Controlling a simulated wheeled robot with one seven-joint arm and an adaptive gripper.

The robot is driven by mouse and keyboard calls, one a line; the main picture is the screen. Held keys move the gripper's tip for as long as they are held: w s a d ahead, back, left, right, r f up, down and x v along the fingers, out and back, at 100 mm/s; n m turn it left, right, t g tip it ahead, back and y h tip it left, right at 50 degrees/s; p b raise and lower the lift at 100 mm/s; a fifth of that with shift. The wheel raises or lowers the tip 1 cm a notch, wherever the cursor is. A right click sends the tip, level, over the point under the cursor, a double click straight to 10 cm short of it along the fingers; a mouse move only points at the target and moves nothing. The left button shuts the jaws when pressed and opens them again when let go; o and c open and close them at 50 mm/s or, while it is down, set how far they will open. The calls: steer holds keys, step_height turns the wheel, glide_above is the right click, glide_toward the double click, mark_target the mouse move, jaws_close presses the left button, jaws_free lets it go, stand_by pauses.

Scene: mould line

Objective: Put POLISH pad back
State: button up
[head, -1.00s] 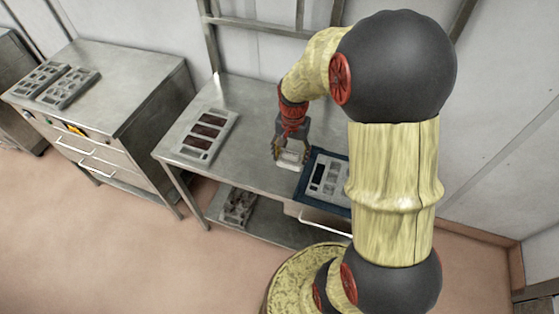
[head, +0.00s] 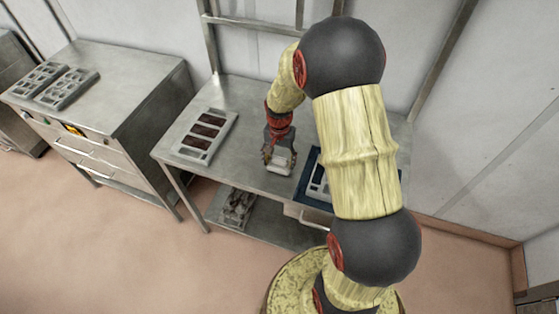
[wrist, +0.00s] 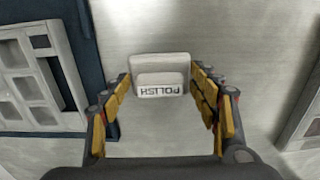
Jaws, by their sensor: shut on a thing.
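The POLISH pad (wrist: 160,75) is a pale grey block with a label reading POLISH, upside down in the wrist view. My gripper (wrist: 160,92) is shut on it, with yellow-lined fingers on both sides. In the head view my gripper (head: 279,157) holds the pad (head: 281,168) over the middle of the steel table, between two trays; the exact height is unclear. A grey tray with several pockets (wrist: 28,90) lies on a blue mat (wrist: 72,60) to the left in the wrist view. In the head view my arm partly hides the mat (head: 301,190).
A pale tray with dark reddish-brown pockets (head: 193,151) lies on the left of the steel table (head: 245,100). A lower shelf holds a grey part (head: 237,208). A separate steel cabinet (head: 125,80) with grey trays (head: 67,88) stands further left. Bare tabletop surrounds the pad.

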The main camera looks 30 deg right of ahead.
steer(key=shift+f, duration=0.15)
steer(key=o, duration=1)
step_height(320, 180, up, 12)
steer(key=p, duration=0.2)
step_height(320, 180, up, 13)
steer(key=n+t, duration=0.2)
steer(key=n, duration=0.2)
glide_above(279, 159)
steer(key=s+a, duration=0.6)
steer(key=a, duration=0.1)
steer(key=s+a+r+n+t, duration=0.1)
steer(key=s+a+r+n, duration=0.2)
steer(key=s, duration=0.4)
steer(key=s+a+r+n+t, duration=0.2)
steer(key=s+a+r+n, duration=0.1)
steer(key=s, duration=0.4)
steer(key=shift+a+r+t, duration=0.3)
steer(key=shift+a+r, duration=0.25)
steer(key=shift+r, duration=0.25)
